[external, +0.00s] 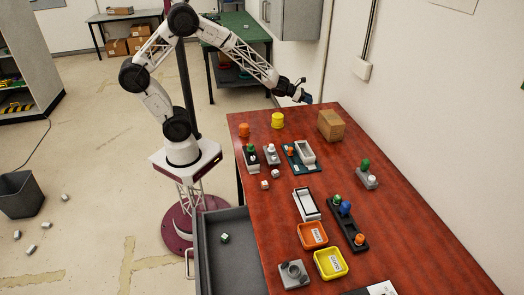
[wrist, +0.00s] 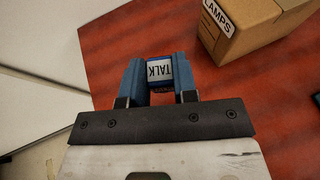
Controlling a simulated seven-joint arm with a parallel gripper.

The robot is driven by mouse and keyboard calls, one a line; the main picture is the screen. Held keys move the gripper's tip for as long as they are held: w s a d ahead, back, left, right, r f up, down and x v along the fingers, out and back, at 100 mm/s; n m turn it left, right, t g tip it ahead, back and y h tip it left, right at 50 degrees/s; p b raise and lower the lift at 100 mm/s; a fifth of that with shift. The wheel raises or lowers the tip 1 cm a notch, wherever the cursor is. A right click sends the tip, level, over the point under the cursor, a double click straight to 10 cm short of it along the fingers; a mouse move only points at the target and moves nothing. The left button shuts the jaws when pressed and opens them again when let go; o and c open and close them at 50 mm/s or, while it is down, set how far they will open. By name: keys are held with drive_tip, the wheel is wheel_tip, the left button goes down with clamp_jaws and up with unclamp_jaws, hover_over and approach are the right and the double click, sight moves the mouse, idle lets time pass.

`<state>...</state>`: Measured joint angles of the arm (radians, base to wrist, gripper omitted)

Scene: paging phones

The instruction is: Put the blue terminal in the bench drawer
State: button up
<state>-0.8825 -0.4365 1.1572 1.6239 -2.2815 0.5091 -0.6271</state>
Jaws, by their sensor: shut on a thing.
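My gripper (external: 303,97) is past the far end of the red-brown bench, up near the wall. The terminal is too small to make out in the external view. The bench drawer (external: 209,262) is a grey tray pulled out at the bench's near left side.
A cardboard box (external: 330,125) marked LAMPS (wrist: 240,30) stands close to my gripper. Several phone bases with coloured knobs, an orange tray (external: 312,235) and a yellow tray (external: 330,264) are spread over the bench (external: 400,230). A blue knob (external: 345,208) sits on a dark base.

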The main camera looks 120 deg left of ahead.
drive_tip(key=shift+w, duration=0.15)
drive_tip(key=shift+w+a+r, duration=0.25)
drive_tip(key=shift+w+r, duration=0.15)
drive_tip(key=shift+w, duration=0.1)
drive_tip(key=w+a+r+n+g+y, duration=0.1)
drive_tip(key=w+a+r+n+y, duration=0.1)
drive_tip(key=w+r, duration=0.7)
drive_tip(key=shift+w+r+n+g+y, duration=0.3)
drive_tip(key=shift+w+y, duration=0.1)
drive_tip(key=shift+w, duration=0.6)
